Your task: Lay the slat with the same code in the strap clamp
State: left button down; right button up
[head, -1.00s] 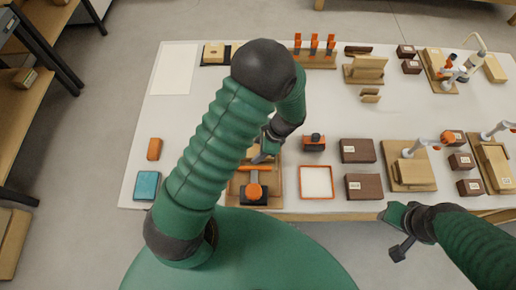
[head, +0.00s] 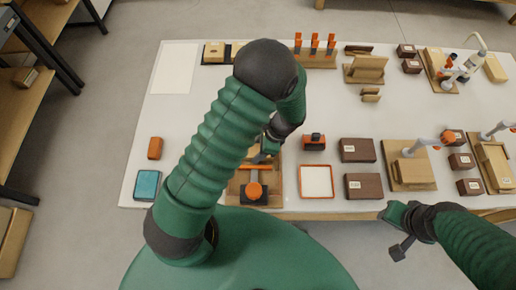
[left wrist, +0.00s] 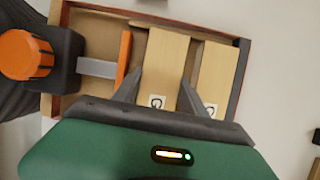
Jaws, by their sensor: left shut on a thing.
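A wooden clamp frame (head: 277,190) with an orange knob (head: 254,190) and an orange bar lies at the front of the table. In the left wrist view its frame (left wrist: 55,105), knob (left wrist: 25,55) and orange bar (left wrist: 124,58) show close up. My left gripper (left wrist: 160,88) is shut on a pale wooden slat (left wrist: 165,60), one finger on each side, at the frame. A second pale slat (left wrist: 218,70) lies to its right, inside the frame. Both slats bear a white code label, too small to read surely. My right gripper (head: 400,232) hangs off the table's front edge, its jaws unclear.
Right of the frame are an orange-rimmed tray (head: 316,182), a black and orange block (head: 314,142) and dark labelled boxes (head: 358,150). Boards with white-handled clamps (head: 408,168) stand further right. A teal block (head: 147,185) lies left.

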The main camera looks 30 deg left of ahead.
pick_arm(q)
jog(key=shift+f, duration=0.1)
dwell(0.3)
jog(key=shift+c, duration=0.9)
grip_release()
jog(key=shift+w+r+p, duration=0.1)
jog(key=shift+r+p, duration=0.75)
jog(key=shift+p, duration=0.1)
notch_tip(320, 180, up, 3)
jog(key=p, duration=0.2)
jog(key=shift+d+p, duration=0.1)
jog(key=shift+p, duration=0.3)
jog(key=shift+r+p, duration=1.15)
jog(key=shift+r, duration=0.05)
